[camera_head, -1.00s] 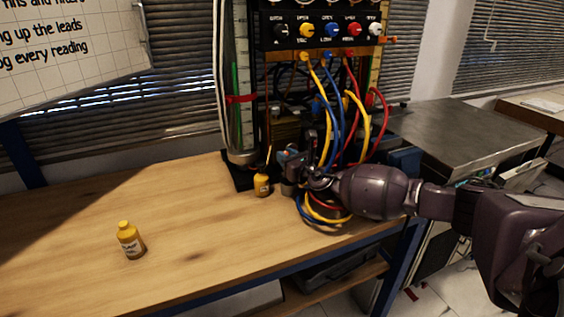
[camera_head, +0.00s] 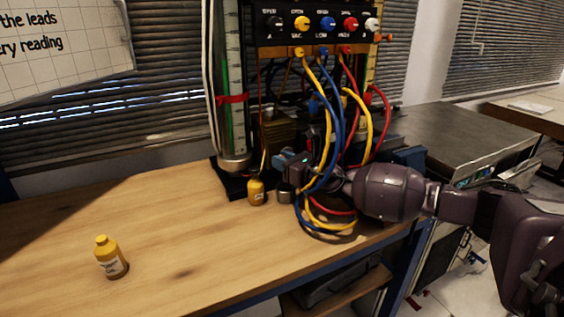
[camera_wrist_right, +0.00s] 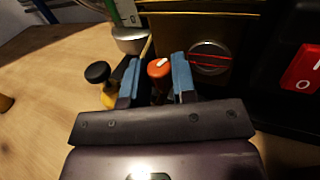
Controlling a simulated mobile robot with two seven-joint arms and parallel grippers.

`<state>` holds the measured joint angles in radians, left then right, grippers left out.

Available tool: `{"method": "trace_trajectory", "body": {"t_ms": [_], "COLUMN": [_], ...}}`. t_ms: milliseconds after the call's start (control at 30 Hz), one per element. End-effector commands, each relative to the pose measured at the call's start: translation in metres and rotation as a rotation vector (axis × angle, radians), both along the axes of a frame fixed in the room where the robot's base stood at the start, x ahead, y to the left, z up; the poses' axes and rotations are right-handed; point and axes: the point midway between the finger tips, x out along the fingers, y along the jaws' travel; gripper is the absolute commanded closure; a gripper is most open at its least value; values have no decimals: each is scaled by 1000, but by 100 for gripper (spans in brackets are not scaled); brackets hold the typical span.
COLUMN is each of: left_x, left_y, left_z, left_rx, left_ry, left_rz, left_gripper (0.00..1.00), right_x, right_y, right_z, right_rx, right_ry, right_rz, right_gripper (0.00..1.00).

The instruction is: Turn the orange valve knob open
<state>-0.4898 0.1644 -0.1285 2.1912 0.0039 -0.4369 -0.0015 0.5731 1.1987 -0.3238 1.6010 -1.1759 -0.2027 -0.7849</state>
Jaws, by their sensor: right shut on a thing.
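The orange valve knob (camera_wrist_right: 159,68) shows in the right wrist view, with a pale mark on top. It sits between the two blue fingertips of my right gripper (camera_wrist_right: 157,80), which is shut on it. In the head view my right gripper (camera_head: 296,164) reaches in from the right behind the hanging leads at the foot of the rig. The knob is hidden there by the gripper and cables. My left gripper is not in view.
Looped blue, yellow and red leads (camera_head: 335,130) hang over my right wrist. Another yellow bottle (camera_head: 111,260) stands front left.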

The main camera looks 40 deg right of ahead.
Motion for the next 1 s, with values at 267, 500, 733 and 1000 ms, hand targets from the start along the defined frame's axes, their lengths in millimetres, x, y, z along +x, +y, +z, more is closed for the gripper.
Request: {"method": "trace_trajectory", "body": {"t_ms": [267,500,733,1000], "left_x": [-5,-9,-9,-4], "left_y": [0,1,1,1], "left_z": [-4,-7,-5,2], "left_rx": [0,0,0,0], "left_ry": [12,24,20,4], "left_rz": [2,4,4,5], "left_gripper": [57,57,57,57], "right_x": [0,0,-7,-37], "right_y": [-1,0,-2,-7], "right_z": [1,1,0,1], "right_rx": [-1,0,0,0], "right_ry": [-1,-1,0,-1], "right_rz": [-2,-1,-1,-2], "right_gripper": [55,49,49,49]}}
